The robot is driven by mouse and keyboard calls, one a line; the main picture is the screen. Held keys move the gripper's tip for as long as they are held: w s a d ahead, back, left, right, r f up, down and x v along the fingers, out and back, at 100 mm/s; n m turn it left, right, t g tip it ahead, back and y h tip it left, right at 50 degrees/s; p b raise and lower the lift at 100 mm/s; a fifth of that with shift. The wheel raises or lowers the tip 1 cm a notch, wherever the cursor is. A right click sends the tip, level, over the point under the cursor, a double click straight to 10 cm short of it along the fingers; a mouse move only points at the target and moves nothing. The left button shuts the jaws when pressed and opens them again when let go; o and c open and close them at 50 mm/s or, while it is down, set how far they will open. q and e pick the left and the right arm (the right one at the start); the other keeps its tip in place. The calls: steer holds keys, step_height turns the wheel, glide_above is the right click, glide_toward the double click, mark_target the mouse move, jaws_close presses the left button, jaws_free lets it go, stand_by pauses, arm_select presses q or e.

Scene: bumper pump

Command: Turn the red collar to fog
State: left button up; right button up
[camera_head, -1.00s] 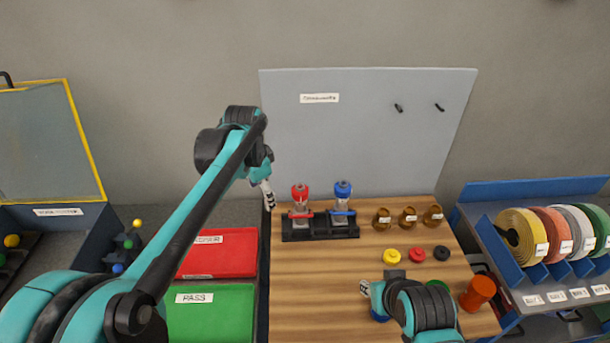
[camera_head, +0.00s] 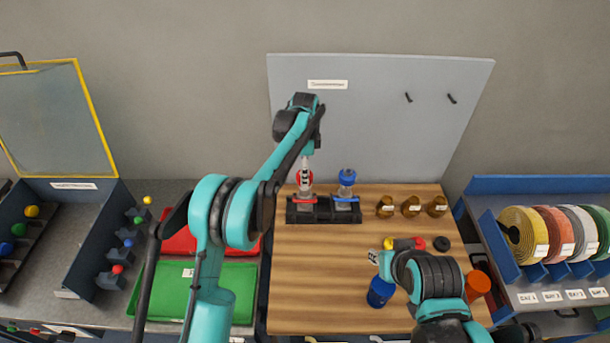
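The pump with the red collar (camera_head: 309,176) stands upright in the left slot of a black holder (camera_head: 323,216), a red band showing low on it. A matching blue pump (camera_head: 347,178) stands in the right slot. My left gripper (camera_head: 305,176) reaches from above to the red part and overlaps it in the view. I cannot tell whether it touches the collar or how far its fingers are apart. My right gripper (camera_head: 375,258) is over the front right of the wooden table, and its finger gap is too small to read.
A blue cylinder (camera_head: 381,292) stands near my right gripper on the wooden table (camera_head: 310,280). Several brown jars (camera_head: 411,207) stand at the back right. A black cap (camera_head: 441,243) and orange cylinder (camera_head: 478,284) lie right. A green tray (camera_head: 245,285) is left.

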arm_select(q)
steer(key=shift+f, duration=0.95)
steer(key=c, duration=1.2)
steer(key=shift+o, duration=0.2)
steer(key=shift+n, duration=0.3)
steer(key=n, duration=0.3)
steer(key=shift+n+b, duration=0.3)
steer(key=shift+n, duration=0.1)
steer(key=n, duration=0.9)
steer(key=shift+n+b, duration=0.35)
steer(key=shift+n, duration=1.85)
